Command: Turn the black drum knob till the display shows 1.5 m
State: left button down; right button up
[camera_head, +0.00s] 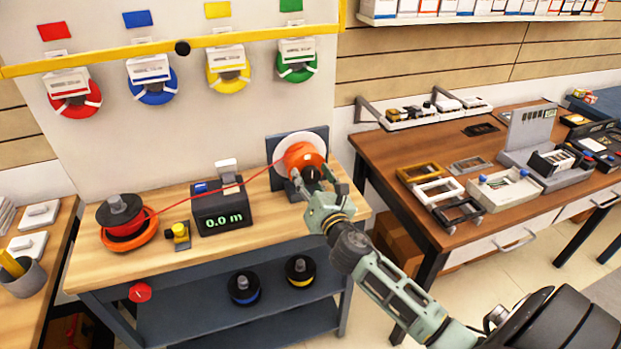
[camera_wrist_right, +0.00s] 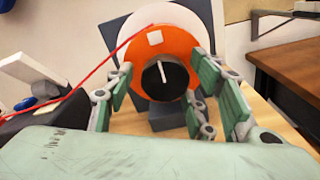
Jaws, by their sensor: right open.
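The black drum knob (camera_wrist_right: 164,76) has a white line on its face and sits in the middle of the orange drum (camera_wrist_right: 182,47). In the head view the knob (camera_head: 311,175) is partly covered by my right gripper (camera_head: 313,183). The display (camera_head: 222,219) on the black meter box reads 0.0 m in green. A red line (camera_head: 222,187) runs from the spool on the left past the meter to the drum. My left gripper is not in view.
A red spool (camera_head: 125,222) and a small yellow device (camera_head: 178,235) stand left of the meter on the wooden bench (camera_head: 255,247). The brown table (camera_head: 385,150) at the right carries frames and boxes. Black spools (camera_head: 244,287) lie on the lower shelf.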

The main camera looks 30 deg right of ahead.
jog(key=c, duration=1.1)
jog(key=shift+m, duration=0.3)
